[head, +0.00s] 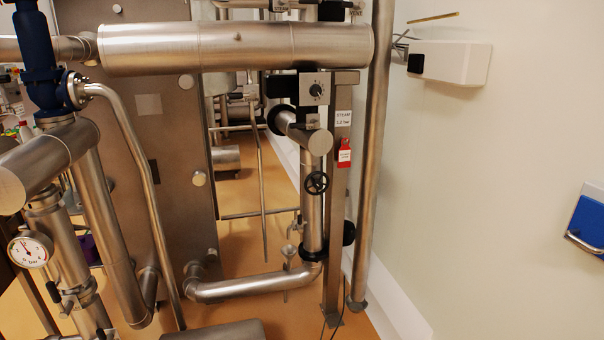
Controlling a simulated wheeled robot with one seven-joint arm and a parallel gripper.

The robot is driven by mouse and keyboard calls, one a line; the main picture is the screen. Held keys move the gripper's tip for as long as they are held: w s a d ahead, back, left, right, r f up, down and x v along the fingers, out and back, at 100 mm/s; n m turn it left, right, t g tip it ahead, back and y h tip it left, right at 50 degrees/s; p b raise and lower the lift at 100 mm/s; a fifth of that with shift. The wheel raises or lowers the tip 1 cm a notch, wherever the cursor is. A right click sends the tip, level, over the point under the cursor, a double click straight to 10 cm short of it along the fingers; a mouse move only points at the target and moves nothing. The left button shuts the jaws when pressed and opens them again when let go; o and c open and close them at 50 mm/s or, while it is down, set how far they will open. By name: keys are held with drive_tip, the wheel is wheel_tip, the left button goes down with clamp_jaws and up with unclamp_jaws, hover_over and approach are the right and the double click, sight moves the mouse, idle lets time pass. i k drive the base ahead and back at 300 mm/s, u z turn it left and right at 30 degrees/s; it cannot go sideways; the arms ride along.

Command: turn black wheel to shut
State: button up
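A small black spoked wheel (317,183) sits on the front of the vertical steel pipe (312,220), a little right of the picture's middle. It faces me and appears clear at the front. I cannot tell from its look whether it is open or shut. My gripper is not in this view.
A thick horizontal pipe (236,47) crosses above. A control box with a knob (316,90), a steel post (340,200) and a red tag (345,152) are near the wheel. A pressure gauge (30,249) is at lower left. Orange floor (240,235) shows behind the pipes.

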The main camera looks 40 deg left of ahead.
sight(317, 184)
drive_tip(key=u, duration=0.45)
drive_tip(key=i, duration=1.8)
drive_tip(key=u, duration=1.95)
drive_tip(key=i, duration=1.1)
drive_tip(key=u, duration=1.1)
